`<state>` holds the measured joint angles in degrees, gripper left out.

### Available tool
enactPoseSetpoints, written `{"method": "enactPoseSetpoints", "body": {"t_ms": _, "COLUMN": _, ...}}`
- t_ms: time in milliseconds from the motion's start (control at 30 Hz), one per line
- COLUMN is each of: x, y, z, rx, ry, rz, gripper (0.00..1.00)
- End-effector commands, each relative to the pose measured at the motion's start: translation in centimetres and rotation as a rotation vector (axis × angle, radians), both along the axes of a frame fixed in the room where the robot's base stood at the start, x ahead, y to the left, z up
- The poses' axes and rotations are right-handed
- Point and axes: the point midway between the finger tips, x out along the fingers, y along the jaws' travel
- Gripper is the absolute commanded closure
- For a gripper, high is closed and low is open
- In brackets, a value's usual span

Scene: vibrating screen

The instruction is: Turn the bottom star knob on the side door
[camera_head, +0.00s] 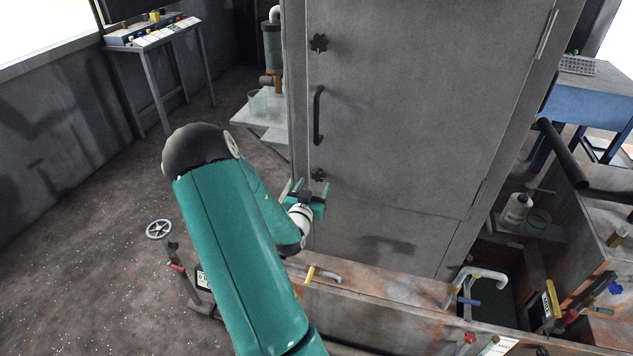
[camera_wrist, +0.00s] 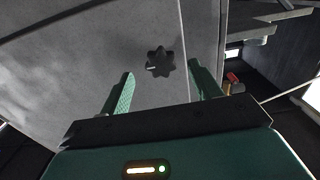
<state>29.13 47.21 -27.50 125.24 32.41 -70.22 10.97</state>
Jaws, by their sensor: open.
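The side door (camera_head: 410,110) is a tall grey panel. The bottom star knob (camera_head: 318,175) is small and dark, low near the door's left edge, below the black handle (camera_head: 318,115). The upper star knob (camera_head: 319,43) sits near the top. My gripper (camera_head: 306,188) is just in front of the bottom knob in the head view, its fingers pointing towards the door. In the wrist view the bottom knob (camera_wrist: 160,62) shows whole, ahead of and between the two green fingers of my gripper (camera_wrist: 160,85). The fingers are open and apart from the knob.
A rusty ledge with a yellow-handled pipe (camera_head: 318,274) runs below the door. A handwheel valve (camera_head: 159,229) stands at the left. A small shelf with a beaker (camera_head: 258,105) is left of the door. Open floor lies further left.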

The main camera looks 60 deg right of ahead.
Motion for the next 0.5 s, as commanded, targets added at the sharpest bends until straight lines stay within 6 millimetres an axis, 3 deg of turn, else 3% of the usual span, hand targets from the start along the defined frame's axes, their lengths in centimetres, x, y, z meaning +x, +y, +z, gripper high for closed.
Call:
{"method": "enactPoseSetpoints", "body": {"t_ms": 200, "x": 0.4, "y": -2.7, "z": 0.0, "rx": 0.0, "ry": 0.001, "rz": -0.002, "gripper": 0.36}}
{"method": "enactPoseSetpoints", "body": {"t_ms": 500, "x": 0.5, "y": -3.2, "z": 0.0, "rx": 0.001, "ry": 0.001, "rz": 0.0, "gripper": 0.36}}
